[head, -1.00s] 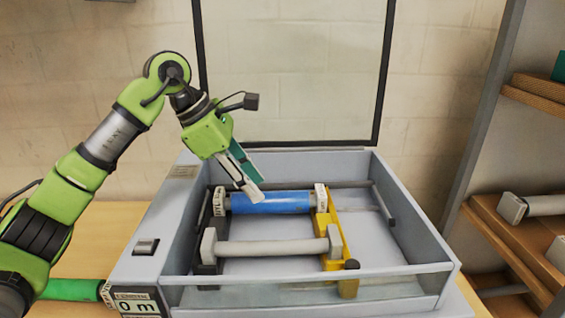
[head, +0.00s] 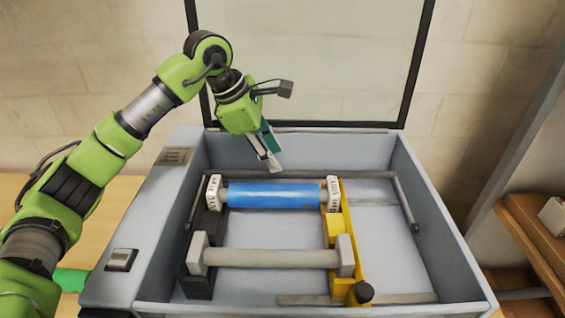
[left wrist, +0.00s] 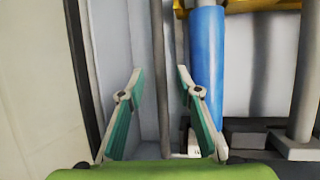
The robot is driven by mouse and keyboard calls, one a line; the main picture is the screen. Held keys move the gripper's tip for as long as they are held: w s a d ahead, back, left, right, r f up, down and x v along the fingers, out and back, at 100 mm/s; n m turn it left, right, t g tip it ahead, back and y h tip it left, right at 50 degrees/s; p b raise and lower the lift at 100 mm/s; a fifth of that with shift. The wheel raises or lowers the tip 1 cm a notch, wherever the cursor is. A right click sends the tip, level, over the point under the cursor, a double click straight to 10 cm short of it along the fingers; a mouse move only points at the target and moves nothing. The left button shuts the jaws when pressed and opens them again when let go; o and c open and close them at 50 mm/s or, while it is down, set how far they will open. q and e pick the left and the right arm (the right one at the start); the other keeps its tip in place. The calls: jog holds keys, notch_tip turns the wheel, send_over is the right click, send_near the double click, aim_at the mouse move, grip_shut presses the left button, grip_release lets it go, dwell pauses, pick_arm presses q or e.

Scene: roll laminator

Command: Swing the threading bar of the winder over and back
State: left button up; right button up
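The threading bar (head: 362,173) is a thin dark grey rod across the back of the open winder housing (head: 150,215). Its side arms run forward along both sides, the right one ending near the right wall. My left gripper (head: 272,164) points down at the bar, behind the blue roll (head: 275,195). In the left wrist view, my left gripper (left wrist: 159,72) is open, its two fingers apart. My right gripper is not in view.
A grey roller (head: 270,258) lies in front of the blue roll, with a yellow bracket (head: 337,236) at their right ends. A raised clear lid (head: 310,60) stands behind the housing. A wooden shelf (head: 530,225) is at the right.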

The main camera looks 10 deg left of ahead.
aim_at(285, 171)
pick_arm(q)
jog(key=p+x, duration=0.1)
jog(key=x, duration=0.5)
grip_shut()
